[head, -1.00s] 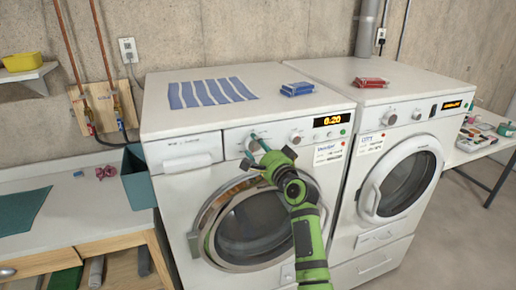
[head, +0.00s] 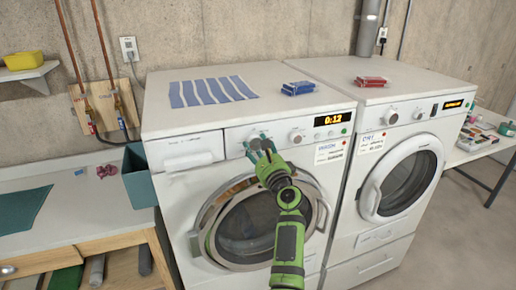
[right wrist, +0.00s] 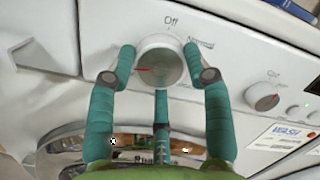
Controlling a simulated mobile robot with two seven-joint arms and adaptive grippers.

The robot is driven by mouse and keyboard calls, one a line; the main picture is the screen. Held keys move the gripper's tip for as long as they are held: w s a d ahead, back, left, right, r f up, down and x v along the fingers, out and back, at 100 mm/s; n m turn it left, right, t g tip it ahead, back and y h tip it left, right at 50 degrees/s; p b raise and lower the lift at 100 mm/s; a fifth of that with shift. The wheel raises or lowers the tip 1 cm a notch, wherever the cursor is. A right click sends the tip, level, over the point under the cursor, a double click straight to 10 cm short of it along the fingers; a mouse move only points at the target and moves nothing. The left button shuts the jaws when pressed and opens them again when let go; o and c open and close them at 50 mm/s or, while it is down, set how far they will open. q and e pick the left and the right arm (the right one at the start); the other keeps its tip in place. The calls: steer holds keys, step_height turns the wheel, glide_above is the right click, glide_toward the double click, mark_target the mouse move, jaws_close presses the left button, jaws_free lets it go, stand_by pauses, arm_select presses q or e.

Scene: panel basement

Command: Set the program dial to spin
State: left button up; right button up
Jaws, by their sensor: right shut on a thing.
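The program dial (right wrist: 158,62) is a round white knob with a grey face on the left washing machine's panel (head: 232,141). A red mark on its face points left. "Off" is printed above it and a label that seems to read "Normal" is at its upper right. My right gripper (right wrist: 158,58) has its teal fingers around the dial's sides and is shut on it; in the head view the gripper (head: 259,147) partly hides the dial. The washer's display (head: 328,120) reads about 0:12. My left gripper is not in view.
A second knob (head: 296,137) sits right of the dial, with a "WASH" label (head: 329,151) below the display. The round door (head: 216,232) is below. A second machine (head: 388,190) stands at right. Blue striped cloth (head: 212,90) and a blue box (head: 298,88) lie on top.

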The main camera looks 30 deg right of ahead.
steer(key=shift+r+m+h, duration=0.25)
steer(key=shift+m+h, duration=0.15)
steer(key=shift+m, duration=1.1)
steer(key=o, duration=1.1)
steer(key=shift+o, duration=0.2)
steer(key=shift+d+f, duration=0.1)
steer(key=shift+f, duration=0.1)
